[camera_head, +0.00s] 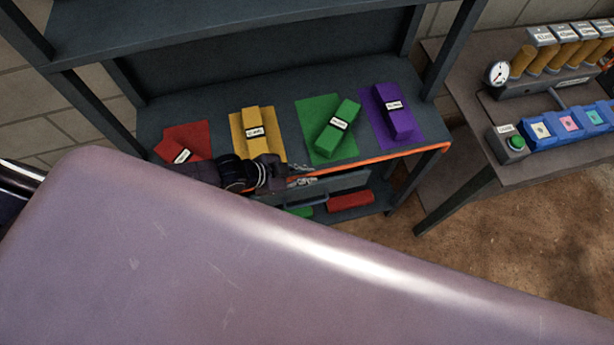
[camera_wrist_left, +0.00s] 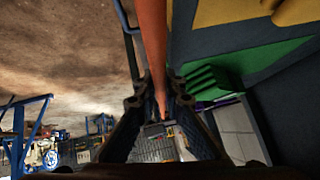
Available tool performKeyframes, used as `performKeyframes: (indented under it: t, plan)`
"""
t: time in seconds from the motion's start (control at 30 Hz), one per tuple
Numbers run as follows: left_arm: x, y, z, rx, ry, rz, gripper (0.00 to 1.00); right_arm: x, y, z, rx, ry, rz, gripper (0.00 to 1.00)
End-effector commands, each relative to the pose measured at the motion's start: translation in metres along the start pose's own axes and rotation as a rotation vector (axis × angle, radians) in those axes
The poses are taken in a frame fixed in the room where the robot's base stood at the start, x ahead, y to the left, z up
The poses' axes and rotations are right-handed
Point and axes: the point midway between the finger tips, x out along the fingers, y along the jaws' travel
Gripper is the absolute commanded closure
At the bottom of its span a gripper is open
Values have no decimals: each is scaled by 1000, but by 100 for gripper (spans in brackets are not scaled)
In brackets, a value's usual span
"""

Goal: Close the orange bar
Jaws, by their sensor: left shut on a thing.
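The orange bar (camera_head: 400,155) runs along the front edge of a dark shelf in the head view. In the left wrist view the orange bar (camera_wrist_left: 153,40) comes down from the top and passes between my fingers. My left gripper (camera_head: 284,174) is at the shelf's front edge, below the yellow mat. In the wrist view my left gripper (camera_wrist_left: 160,102) is shut on the bar, one finger on each side. The arm hides the bar's left part in the head view. My right gripper is not in view.
Red (camera_head: 182,143), yellow (camera_head: 254,130), green (camera_head: 338,128) and purple (camera_head: 395,112) blocks lie on matching mats on the shelf. A red block (camera_head: 351,200) lies on a lower level. A table (camera_head: 480,130) with a gauge and blue units stands right. Brown floor (camera_head: 400,240) is clear.

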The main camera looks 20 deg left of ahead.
Motion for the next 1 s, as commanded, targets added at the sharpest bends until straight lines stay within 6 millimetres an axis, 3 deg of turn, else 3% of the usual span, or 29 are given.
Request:
performKeyframes:
  t: [0.6, 0.63, 0.77, 1.0]
  plan:
    - [0, -1, 0, -17, 0, 17, 100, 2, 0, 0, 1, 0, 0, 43]
    - [0, -1, 0, -17, 0, 17, 89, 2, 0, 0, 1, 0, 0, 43]
    - [0, -1, 0, -16, 1, 17, 74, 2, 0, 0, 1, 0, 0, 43]
    - [0, -1, 0, -16, 1, 18, 73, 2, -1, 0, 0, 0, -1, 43]
